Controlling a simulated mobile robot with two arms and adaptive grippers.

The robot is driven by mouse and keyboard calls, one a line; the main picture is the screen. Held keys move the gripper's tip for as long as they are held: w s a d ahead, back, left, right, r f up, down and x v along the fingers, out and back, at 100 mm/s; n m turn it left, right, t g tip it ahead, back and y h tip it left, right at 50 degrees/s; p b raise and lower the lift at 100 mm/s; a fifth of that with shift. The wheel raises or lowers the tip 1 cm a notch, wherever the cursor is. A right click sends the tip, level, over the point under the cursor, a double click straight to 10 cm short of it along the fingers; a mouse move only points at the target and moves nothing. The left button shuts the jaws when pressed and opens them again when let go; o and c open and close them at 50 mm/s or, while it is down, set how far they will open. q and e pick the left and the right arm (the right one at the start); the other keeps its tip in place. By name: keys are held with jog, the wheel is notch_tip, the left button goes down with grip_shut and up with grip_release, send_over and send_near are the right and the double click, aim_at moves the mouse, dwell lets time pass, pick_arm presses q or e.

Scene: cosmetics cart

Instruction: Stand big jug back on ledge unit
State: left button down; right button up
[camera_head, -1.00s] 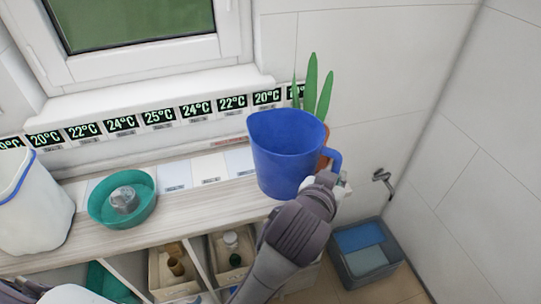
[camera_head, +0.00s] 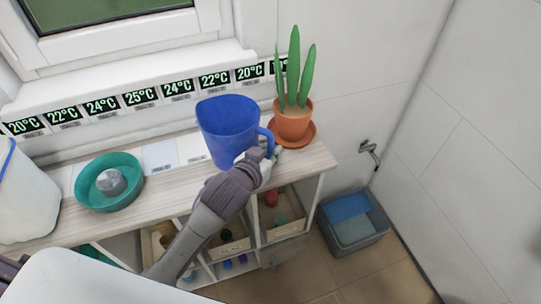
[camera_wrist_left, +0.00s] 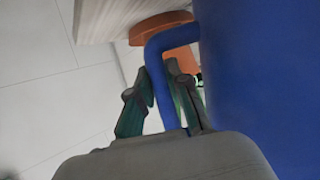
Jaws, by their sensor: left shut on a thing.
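The big blue jug (camera_head: 228,128) is upright over the right part of the wooden-topped ledge unit (camera_head: 312,158). I cannot tell whether its base touches the top or hangs just above it. My left gripper (camera_head: 262,163) is shut on the jug's handle at its right side. In the left wrist view the blue handle (camera_wrist_left: 162,48) runs between the fingers (camera_wrist_left: 158,82), and the jug's body (camera_wrist_left: 260,70) fills the right side. My right gripper is not in view.
A potted plant (camera_head: 292,122) on an orange saucer stands close right of the jug. A teal bowl (camera_head: 110,198) and a white container (camera_head: 25,198) stand on the left. Temperature labels (camera_head: 140,96) line the wall. A grey-blue bin (camera_head: 353,228) is on the floor.

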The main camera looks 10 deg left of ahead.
pick_arm(q)
jog(key=shift+w+f, duration=0.1)
jog(key=shift+f, duration=1.15)
jog(key=c, duration=1.1)
grip_release()
jog(key=shift+f, duration=0.1)
jog(key=shift+r, duration=0.25)
jog(key=b+v, duration=0.1)
jog(key=v, duration=1.1)
